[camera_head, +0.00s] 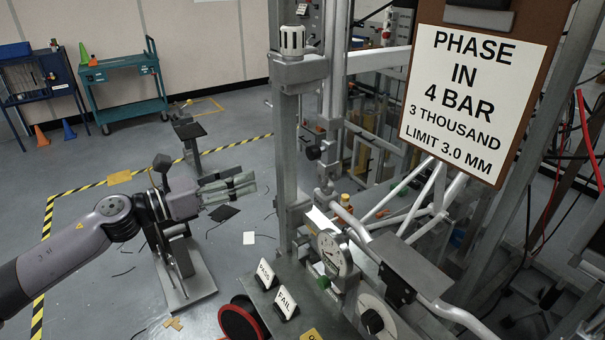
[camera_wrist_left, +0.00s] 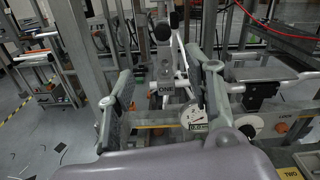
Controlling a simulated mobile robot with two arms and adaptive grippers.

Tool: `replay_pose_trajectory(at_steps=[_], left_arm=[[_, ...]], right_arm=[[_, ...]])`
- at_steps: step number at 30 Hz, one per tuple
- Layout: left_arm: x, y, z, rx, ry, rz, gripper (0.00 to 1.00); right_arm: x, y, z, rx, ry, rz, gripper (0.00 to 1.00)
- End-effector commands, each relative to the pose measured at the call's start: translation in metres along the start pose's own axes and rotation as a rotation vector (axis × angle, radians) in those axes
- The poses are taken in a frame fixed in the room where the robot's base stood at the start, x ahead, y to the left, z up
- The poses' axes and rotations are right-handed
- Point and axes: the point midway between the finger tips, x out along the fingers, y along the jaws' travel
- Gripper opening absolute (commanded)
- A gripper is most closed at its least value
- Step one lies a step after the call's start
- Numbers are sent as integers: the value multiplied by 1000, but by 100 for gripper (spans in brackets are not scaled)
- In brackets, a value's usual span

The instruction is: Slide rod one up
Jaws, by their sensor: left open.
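A grey metal fitting marked ONE (camera_wrist_left: 161,88) shows in the left wrist view, between my gripper's fingers and beyond them. It has dark knobs at its top. What looks like the same upright fitting stands on the rig in the head view (camera_head: 326,172); its label cannot be read there. I cannot tell the rod's exact outline. My left gripper (camera_head: 238,187) is open and empty in the head view, left of the rig's grey post and apart from it. Its two fingers also show spread in the left wrist view (camera_wrist_left: 162,82). My right gripper is not in view.
A grey post (camera_head: 290,150) stands between my left gripper and the fitting. A dial gauge (camera_head: 334,253), PASS (camera_head: 266,273) and FAIL (camera_head: 286,302) signs sit lower. A board (camera_head: 470,100) reads "PHASE IN 4 BAR". A stand (camera_head: 180,265) is near my left arm.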

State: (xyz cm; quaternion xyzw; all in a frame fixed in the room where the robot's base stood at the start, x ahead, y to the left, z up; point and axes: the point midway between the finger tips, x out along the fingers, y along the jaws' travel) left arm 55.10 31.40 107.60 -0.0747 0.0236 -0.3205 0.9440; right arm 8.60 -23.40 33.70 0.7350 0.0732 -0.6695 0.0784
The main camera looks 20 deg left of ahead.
Motion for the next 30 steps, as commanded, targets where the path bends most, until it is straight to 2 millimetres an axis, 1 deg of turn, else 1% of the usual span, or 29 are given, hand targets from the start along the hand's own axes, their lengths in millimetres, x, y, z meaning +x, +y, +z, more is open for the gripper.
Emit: replay_pose_trajectory(at_steps=[1,2,8,14,23,29,30], left_arm=[[-2,-2,-5,-19,5,-5,48],[-3,-3,-4,-30,5,-7,48],[4,-4,4,-43,-1,-7,48],[22,-4,5,-42,-1,-9,48],[57,-6,7,-38,-1,-10,48],[91,-6,8,-40,-2,-9,48],[99,-5,8,-42,-3,-8,48]], right_arm=[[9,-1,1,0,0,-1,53],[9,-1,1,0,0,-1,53],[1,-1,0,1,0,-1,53],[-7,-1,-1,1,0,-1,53],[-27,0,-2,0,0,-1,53],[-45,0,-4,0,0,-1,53],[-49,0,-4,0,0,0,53]])
